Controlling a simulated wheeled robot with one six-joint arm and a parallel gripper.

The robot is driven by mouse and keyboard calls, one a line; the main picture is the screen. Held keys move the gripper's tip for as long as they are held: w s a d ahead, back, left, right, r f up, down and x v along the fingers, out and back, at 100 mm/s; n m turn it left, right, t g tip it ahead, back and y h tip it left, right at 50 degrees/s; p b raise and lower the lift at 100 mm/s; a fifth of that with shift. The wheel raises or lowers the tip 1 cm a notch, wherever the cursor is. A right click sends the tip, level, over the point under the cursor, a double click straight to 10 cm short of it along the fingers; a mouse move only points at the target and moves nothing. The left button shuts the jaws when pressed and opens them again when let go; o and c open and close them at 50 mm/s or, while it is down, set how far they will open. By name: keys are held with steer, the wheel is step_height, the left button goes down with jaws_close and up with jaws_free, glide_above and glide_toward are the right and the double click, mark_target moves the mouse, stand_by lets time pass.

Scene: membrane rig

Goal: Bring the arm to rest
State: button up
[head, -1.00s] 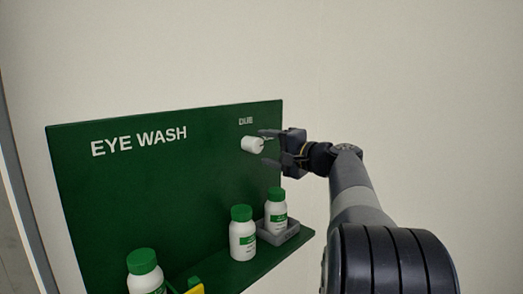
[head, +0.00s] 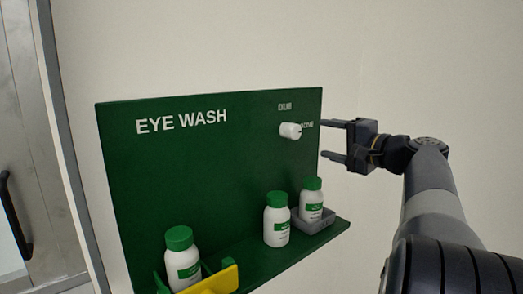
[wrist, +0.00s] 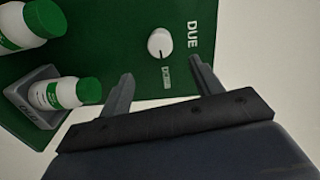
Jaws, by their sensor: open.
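My gripper (head: 333,140) is open and empty at the right edge of the green eye wash board (head: 200,165). Its fingers point left toward a white knob (head: 290,131) on the board, with a gap between them and the knob. In the wrist view my open fingers (wrist: 160,88) show with nothing between them, and the knob (wrist: 160,44) sits beyond them with a dark pointer line on its face. Small lettering stands beside the knob; "DUE" is legible in the wrist view. My arm reaches in from the lower right.
White bottles with green caps stand on the board's shelf: one at left (head: 183,262) behind a yellow piece (head: 215,282), one in the middle (head: 276,222), one in a grey tray (head: 318,226) at right. Bare wall lies right of the board. A door with a dark handle is far left.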

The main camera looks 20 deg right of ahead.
mark_target(297, 132)
steer(key=p+x, duration=0.2)
steer(key=x, duration=0.7)
steer(key=shift+w+a+r, duration=0.1)
steer(key=shift+w, duration=0.2)
steer(key=shift+w+a, duration=0.1)
steer(key=shift+w, duration=0.2)
steer(key=shift+s, duration=0.15)
